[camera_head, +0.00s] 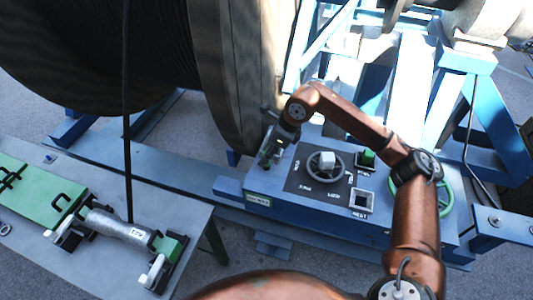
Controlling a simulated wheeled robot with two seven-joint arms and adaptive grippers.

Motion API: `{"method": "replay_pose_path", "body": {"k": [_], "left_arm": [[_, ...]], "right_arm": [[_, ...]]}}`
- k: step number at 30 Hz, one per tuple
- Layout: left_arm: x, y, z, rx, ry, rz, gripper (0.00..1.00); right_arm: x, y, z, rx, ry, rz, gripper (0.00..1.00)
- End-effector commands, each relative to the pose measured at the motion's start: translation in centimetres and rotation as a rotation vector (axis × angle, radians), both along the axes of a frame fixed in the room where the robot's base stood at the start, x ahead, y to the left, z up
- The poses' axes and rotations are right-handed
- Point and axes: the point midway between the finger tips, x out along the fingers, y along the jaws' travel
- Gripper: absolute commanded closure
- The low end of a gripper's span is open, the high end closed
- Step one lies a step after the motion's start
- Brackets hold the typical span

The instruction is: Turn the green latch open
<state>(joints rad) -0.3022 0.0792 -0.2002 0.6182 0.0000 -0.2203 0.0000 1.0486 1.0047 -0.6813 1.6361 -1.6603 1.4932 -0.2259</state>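A blue control box (310,218) has a dark panel with a round grey knob (325,165) and a small green piece (367,157) at its upper right. I cannot tell for sure which green part is the latch. Another green block (172,246) sits at the end of a grey cylinder (122,231) on the table at left. My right gripper (268,152) hangs over the box's left end, beside the reel's rim, left of the knob. Its fingertips are small and dark, so their opening and anything between them cannot be made out. My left gripper is out of view.
A large cable reel (225,70) fills the upper left. A black cable (127,130) drops from it to the cylinder. A grey table (205,215) holds a green plate (35,190). A green handwheel (446,198) is partly hidden behind my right arm. Blue frame beams (460,100) stand at right.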

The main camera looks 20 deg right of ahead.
Motion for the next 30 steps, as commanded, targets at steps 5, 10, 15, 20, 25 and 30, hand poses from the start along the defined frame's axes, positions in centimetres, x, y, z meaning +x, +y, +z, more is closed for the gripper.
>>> {"method": "replay_pose_path", "body": {"k": [5,10,15,20,25,30], "left_arm": [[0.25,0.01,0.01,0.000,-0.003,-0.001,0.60],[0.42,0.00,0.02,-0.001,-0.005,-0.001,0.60],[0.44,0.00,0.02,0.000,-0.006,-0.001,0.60],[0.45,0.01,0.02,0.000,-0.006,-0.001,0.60],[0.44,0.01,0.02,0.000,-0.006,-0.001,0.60],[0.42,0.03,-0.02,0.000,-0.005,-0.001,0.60]], "right_arm": [[0.00,0.02,-0.01,0.000,0.000,0.000,0.62],[-0.01,0.03,0.01,0.001,0.000,0.000,0.74],[-0.01,0.04,0.02,0.001,0.000,0.000,0.86],[-0.02,0.04,0.02,0.001,0.000,0.000,0.97],[-0.01,0.03,0.03,0.002,0.001,-0.001,1.00],[-0.01,0.03,0.03,0.001,-0.001,-0.018,1.00]]}}
